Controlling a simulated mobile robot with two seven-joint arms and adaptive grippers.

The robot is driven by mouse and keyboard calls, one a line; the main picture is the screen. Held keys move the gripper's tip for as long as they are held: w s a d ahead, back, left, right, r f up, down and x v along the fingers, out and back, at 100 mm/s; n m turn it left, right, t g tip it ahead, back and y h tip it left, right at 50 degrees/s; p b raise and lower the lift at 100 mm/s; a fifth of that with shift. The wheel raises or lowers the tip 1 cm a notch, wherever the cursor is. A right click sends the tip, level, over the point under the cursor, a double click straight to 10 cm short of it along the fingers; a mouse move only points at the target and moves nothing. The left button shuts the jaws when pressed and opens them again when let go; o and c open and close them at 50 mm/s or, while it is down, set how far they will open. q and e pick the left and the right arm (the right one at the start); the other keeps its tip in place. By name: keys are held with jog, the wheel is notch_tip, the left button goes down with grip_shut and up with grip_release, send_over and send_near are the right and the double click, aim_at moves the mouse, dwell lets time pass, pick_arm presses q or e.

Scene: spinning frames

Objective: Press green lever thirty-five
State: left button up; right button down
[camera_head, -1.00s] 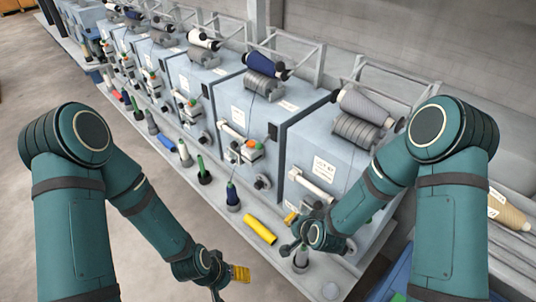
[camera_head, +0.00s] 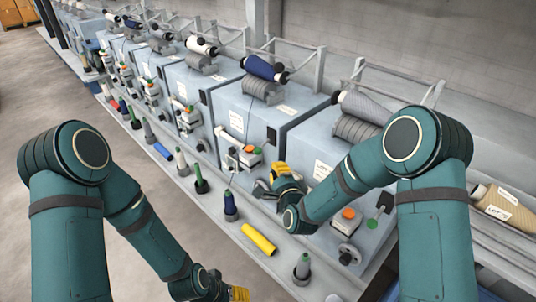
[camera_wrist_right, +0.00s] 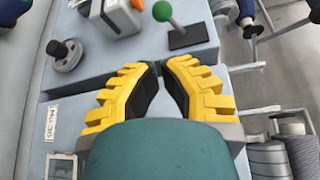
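A green ball lever (camera_wrist_right: 163,11) on a dark plate shows at the top of the right wrist view, beside a grey box with an orange button. In the head view a green lever (camera_head: 258,150) sits on the front of a blue-grey machine, near my right gripper (camera_head: 272,174). In the wrist view my right gripper (camera_wrist_right: 160,66) has its yellow fingertips together with nothing between them, and the ball is apart from them, beyond the tips. Another green lever (camera_head: 372,223) is on the nearest machine at the right. My left gripper (camera_head: 240,293) is low, partly cut off by the bottom edge.
A row of blue-grey machines runs to the back left, with yarn cones (camera_head: 265,68) on top. A ledge in front holds several bobbins, among them a lying yellow one (camera_head: 259,239) and an upright blue one (camera_head: 230,204). A round knob (camera_wrist_right: 65,55) protrudes near my right gripper.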

aim_at(258, 151)
jog(key=x, duration=1)
jog(key=shift+b, duration=0.4)
jog(key=shift+d, duration=0.1)
